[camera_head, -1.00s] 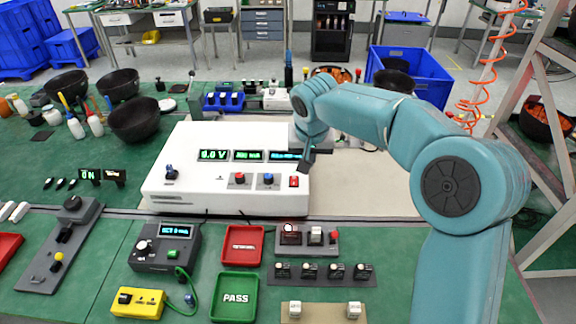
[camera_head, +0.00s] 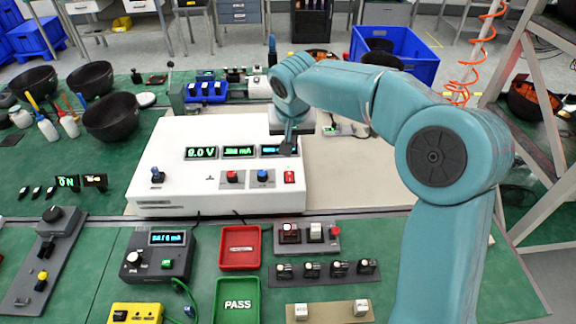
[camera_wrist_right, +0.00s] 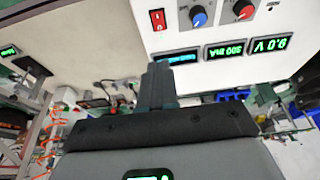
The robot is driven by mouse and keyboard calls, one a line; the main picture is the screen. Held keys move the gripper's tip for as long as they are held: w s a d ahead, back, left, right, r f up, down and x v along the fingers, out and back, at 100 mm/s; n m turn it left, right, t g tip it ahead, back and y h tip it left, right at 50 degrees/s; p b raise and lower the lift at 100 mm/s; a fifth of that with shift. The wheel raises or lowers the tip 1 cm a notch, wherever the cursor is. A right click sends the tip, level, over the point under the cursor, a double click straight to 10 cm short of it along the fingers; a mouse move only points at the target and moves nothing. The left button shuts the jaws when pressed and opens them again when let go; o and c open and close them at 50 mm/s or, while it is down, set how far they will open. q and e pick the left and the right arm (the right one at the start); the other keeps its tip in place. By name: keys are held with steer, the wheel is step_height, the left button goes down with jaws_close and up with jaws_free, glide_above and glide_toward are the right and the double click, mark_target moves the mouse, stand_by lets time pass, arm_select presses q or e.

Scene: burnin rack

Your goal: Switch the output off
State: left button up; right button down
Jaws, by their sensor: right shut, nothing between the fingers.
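My left gripper is not in view.
A red knob (camera_head: 232,177) and a blue knob (camera_head: 263,176) sit left of the switch. A red tray (camera_head: 226,263) and a green PASS tray (camera_head: 220,312) lie in front of the supply.

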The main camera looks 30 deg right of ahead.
mark_target(289, 173)
steer(key=p+x, duration=0.1)
steer(key=x, duration=0.3)
steer(key=p+x, duration=0.1)
steer(key=x, duration=0.4)
steer(key=p+x, duration=0.1)
steer(key=x, duration=0.3)
steer(key=shift+s+a+f, duration=0.15)
steer(key=shift+s+f, duration=0.1)
steer(key=shift+f, duration=0.25)
